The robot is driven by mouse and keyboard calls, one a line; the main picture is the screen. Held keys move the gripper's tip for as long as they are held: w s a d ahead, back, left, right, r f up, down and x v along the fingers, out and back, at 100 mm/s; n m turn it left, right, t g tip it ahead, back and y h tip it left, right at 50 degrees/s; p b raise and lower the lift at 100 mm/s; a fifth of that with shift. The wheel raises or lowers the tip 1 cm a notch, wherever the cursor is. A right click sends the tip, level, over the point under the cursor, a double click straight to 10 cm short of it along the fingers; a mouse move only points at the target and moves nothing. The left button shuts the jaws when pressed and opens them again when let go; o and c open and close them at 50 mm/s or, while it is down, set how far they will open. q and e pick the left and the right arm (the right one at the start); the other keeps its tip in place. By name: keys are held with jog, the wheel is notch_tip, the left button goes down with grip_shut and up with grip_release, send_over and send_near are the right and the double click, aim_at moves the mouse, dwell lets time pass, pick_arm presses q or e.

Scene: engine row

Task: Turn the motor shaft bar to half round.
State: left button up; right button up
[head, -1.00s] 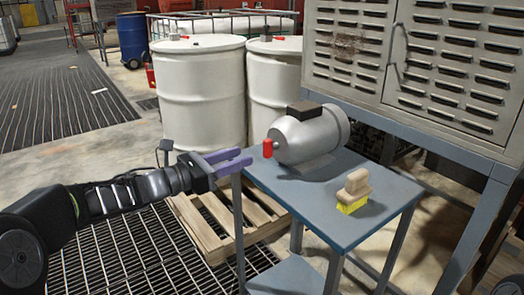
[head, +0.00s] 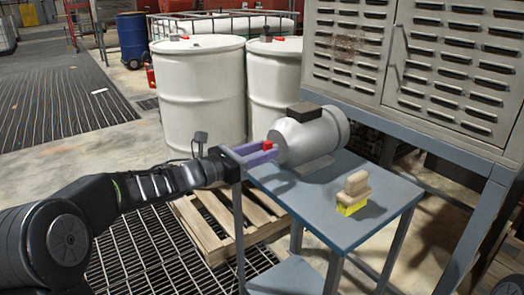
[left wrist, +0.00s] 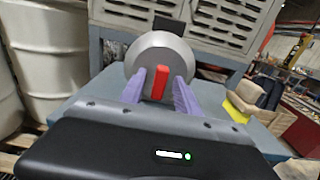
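The grey motor (head: 310,137) lies on the blue table (head: 335,222), its shaft end facing my left gripper. The red shaft bar (head: 267,145) sticks out of that end. In the left wrist view the bar (left wrist: 160,82) stands close to upright, in front of the motor's round face (left wrist: 163,55). My left gripper (head: 262,152) is open, with its purple fingers on both sides of the bar. In the left wrist view a gap shows between the bar and each finger (left wrist: 158,88). My right gripper is not in view.
A wooden brush with yellow bristles (head: 354,192) stands on the table to the right of the motor. White drums (head: 202,95) stand behind the table. A grey louvred cabinet (head: 350,50) rises at the back right. A wooden pallet (head: 215,225) lies on the floor at left.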

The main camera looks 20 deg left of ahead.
pick_arm(q)
grip_shut()
dwell(0.3)
dwell(0.3)
